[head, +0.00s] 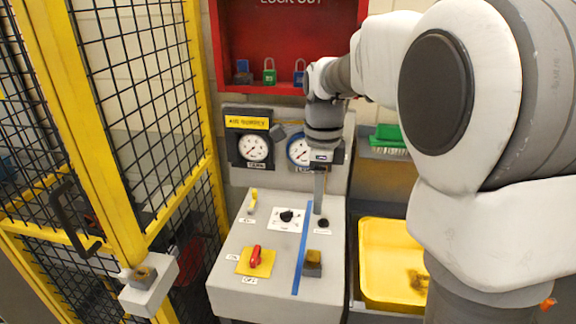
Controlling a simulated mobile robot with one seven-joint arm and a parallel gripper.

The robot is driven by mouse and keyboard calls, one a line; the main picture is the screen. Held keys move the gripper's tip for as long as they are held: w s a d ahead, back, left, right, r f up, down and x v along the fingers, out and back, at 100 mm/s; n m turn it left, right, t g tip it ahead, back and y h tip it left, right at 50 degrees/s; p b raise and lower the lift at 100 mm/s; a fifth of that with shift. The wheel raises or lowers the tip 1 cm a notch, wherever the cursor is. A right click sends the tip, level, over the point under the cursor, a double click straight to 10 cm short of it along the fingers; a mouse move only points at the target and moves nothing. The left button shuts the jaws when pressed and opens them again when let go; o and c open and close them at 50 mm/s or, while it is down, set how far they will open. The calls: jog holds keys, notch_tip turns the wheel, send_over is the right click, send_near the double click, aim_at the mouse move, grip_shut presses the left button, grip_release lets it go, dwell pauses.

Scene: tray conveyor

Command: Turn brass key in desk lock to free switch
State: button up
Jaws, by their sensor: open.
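The grey desk (226,286) has a sloped top in the head view. A black rotary switch (287,216) sits on a white plate, and a small yellow upright piece (253,200) stands to its left. A red handle (255,257) lies on a yellow plate at the front left. A dark block with a brass-coloured top (314,262) sits at the front right; I cannot tell whether this is the key or the lock. My gripper (318,211) points down over the desk, open, beside a black knob (323,223). Its fingers overlap from this angle, so contact is unclear.
A blue strip (302,250) runs across the desk top. Two gauges (255,147) stand behind. A yellow tray (372,300) is on the right. A yellow-framed mesh door (120,215) with a box (150,290) is on the left. A red lockout cabinet (230,40) hangs behind.

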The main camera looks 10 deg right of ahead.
aim_at(314, 250)
notch_tip(314, 250, down, 18)
jog(key=shift+r+b, duration=0.2)
jog(key=shift+b, duration=0.2)
dwell(0.3)
grip_shut()
jog(key=m, duration=0.3)
jog(key=shift+p, duration=0.3)
